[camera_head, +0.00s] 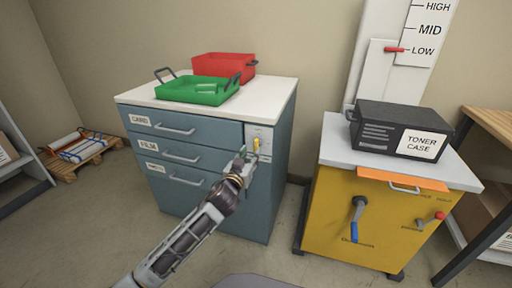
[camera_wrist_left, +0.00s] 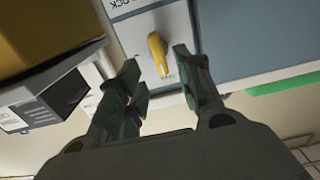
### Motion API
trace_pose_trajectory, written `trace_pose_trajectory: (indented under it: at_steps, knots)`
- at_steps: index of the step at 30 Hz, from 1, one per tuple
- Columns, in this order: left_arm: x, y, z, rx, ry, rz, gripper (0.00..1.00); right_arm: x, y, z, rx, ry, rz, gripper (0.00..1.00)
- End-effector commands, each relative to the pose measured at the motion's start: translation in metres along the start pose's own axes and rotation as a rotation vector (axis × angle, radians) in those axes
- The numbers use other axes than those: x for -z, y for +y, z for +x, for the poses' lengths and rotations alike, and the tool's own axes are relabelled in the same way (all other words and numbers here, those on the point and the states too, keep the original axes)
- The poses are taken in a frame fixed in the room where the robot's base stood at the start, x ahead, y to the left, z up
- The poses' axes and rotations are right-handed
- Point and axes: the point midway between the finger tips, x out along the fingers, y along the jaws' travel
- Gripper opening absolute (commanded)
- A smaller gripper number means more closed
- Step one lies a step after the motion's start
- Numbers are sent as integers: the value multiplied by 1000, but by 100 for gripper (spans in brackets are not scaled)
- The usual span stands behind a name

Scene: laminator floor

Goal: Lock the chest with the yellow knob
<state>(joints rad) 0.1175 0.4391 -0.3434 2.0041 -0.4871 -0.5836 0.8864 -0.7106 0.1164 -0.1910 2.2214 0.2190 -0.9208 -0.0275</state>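The chest (camera_head: 215,222) is a blue-grey cabinet with a white top and several labelled drawers, all of which look closed. A pale lock panel (camera_head: 261,133) sits at its upper right front and carries the yellow knob (camera_head: 256,144). The left wrist view shows the knob (camera_wrist_left: 157,48) close up, with lettering ending in "OCK" on the panel. My left gripper (camera_head: 246,160) is just in front of the panel. In the left wrist view its two fingers (camera_wrist_left: 158,70) are apart, one on each side of the knob's line, with nothing visibly held. My right gripper is out of view.
Green (camera_head: 197,91) and red (camera_head: 224,68) trays stand on the chest. A yellow cabinet (camera_head: 335,210) to the right has cranks and holds a black toner case (camera_head: 385,130). A pallet (camera_head: 80,152) lies far left. The floor before the chest is clear apart from my arm.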

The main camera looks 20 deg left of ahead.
Motion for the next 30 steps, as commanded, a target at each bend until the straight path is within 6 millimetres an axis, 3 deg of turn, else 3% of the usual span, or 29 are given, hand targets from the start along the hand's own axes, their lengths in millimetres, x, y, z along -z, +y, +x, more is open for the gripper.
trace_pose_trajectory:
  at_steps: [11,30]
  knots:
    - [0,0,27,1,1,2,36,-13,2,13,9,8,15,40]
    - [0,0,68,0,0,1,36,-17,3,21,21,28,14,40]
